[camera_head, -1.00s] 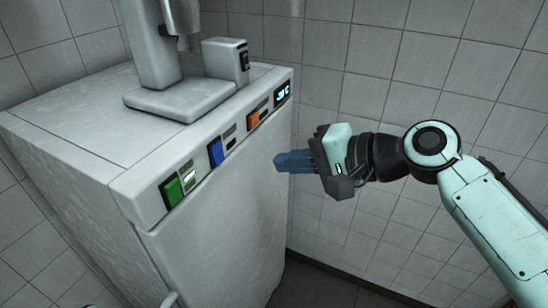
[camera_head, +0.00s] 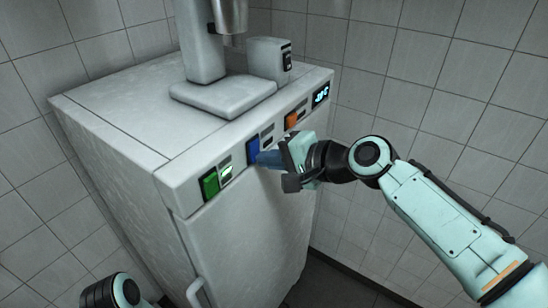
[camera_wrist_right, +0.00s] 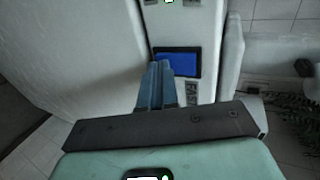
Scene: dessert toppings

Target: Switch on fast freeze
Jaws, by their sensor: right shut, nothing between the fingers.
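The freezer cabinet (camera_head: 130,125) has a front panel with a green switch (camera_head: 209,184), a blue switch (camera_head: 252,149) and an orange switch (camera_head: 291,120). The indicator by the green switch glows green; those by the blue and orange ones look dark. My right gripper (camera_head: 262,159) is shut and empty, its blue fingertips right at the blue switch. In the right wrist view the fingertips (camera_wrist_right: 160,68) overlap the lower left edge of the blue switch (camera_wrist_right: 180,63); I cannot tell whether they touch. A label reading about "FAST" (camera_wrist_right: 192,92) is below it.
A lit temperature display (camera_head: 321,96) is at the panel's right end. A grey machine (camera_head: 222,96) with a small box (camera_head: 268,60) stands on the cabinet top. The door handle (camera_head: 195,292) sticks out low on the front. Tiled walls enclose the corner.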

